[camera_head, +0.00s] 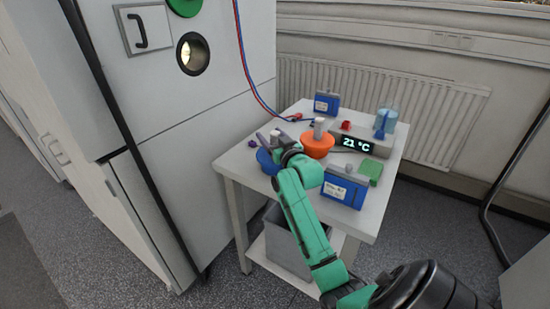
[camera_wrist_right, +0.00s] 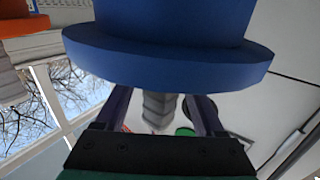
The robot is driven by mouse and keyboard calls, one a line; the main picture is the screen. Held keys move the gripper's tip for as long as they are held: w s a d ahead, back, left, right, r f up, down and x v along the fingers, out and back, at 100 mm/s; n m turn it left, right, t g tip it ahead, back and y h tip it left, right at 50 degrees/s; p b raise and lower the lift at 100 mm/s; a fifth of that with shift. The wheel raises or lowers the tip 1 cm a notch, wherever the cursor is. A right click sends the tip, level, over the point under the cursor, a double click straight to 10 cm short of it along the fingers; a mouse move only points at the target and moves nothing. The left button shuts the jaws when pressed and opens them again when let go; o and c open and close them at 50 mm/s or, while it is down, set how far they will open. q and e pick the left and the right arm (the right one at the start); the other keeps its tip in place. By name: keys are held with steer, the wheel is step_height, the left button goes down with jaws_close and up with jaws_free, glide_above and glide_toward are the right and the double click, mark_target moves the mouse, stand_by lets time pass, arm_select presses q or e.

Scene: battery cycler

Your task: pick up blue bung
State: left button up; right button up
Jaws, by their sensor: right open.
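The blue bung (camera_head: 266,163) sits on the white table near its left edge, partly hidden by my right gripper. In the wrist view its wide blue flange (camera_wrist_right: 165,65) fills the upper middle. A grey ribbed grip (camera_wrist_right: 158,108) extends from it between the two dark fingers. My right gripper (camera_head: 268,140) is open at the bung, with its fingers (camera_wrist_right: 163,110) on either side of the grip. Whether they touch it cannot be told. My left gripper is not in view.
An orange bung (camera_head: 318,146) stands close to the right of my gripper. Blue boxes (camera_head: 344,188) (camera_head: 327,103), a display (camera_head: 356,143) reading 21 °C and a green block (camera_head: 370,170) share the table. A white cabinet with a round lit port (camera_head: 193,54) stands left.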

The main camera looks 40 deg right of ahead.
jaws_close()
stand_by(1.4)
